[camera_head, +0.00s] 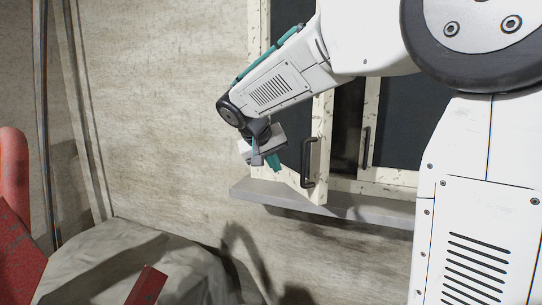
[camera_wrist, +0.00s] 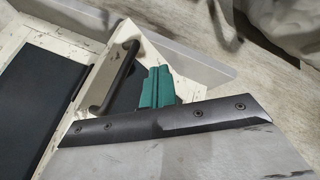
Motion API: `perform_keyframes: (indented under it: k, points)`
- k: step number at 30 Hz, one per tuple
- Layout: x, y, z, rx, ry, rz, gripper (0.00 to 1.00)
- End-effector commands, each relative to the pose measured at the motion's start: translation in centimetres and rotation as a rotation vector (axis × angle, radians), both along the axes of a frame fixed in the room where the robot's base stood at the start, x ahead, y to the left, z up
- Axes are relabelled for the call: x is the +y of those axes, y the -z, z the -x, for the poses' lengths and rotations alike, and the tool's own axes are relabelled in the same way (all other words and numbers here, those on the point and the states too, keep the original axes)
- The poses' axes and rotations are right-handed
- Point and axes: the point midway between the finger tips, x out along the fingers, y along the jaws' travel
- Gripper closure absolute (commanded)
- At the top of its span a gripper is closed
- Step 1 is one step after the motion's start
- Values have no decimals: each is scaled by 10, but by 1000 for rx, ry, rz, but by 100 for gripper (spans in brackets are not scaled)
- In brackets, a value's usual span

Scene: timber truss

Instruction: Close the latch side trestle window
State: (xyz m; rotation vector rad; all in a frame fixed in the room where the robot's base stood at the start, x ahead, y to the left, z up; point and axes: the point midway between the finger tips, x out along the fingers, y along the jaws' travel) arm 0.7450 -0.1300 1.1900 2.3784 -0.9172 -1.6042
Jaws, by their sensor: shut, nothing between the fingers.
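The window has a left sash (camera_head: 317,185) with chipped white paint and a dark handle (camera_head: 308,163). It stands ajar, swung into the room, with a dark gap beside it. The right sash (camera_head: 370,125) sits in the frame and has its own dark handle (camera_head: 366,147). My gripper (camera_head: 273,161) is shut and empty, in front of the left sash and left of its handle. In the wrist view the teal fingers (camera_wrist: 158,88) are together beside the handle (camera_wrist: 113,77); whether they touch the sash I cannot tell. My arm hides much of the window's upper part.
A grey sill (camera_head: 345,207) runs under the window and shows in the wrist view (camera_wrist: 170,35). A grey cloth-covered heap (camera_head: 120,260) and red metal parts (camera_head: 20,245) stand at the lower left. Pipes (camera_head: 42,110) run up the left wall. The wall left of the window is clear.

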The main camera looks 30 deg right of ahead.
Motion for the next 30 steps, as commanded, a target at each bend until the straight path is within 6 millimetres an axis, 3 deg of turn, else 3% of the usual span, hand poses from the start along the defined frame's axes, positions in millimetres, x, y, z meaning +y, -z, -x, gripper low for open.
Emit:
perform_keyframes:
  k: [5, 13, 30]
  points:
    - [-22, 32, -9, 4, 1, -1, 100]
    - [-55, 31, -1, 0, 1, -1, 100]
    - [-59, 31, 0, 1, -16, 0, 100]
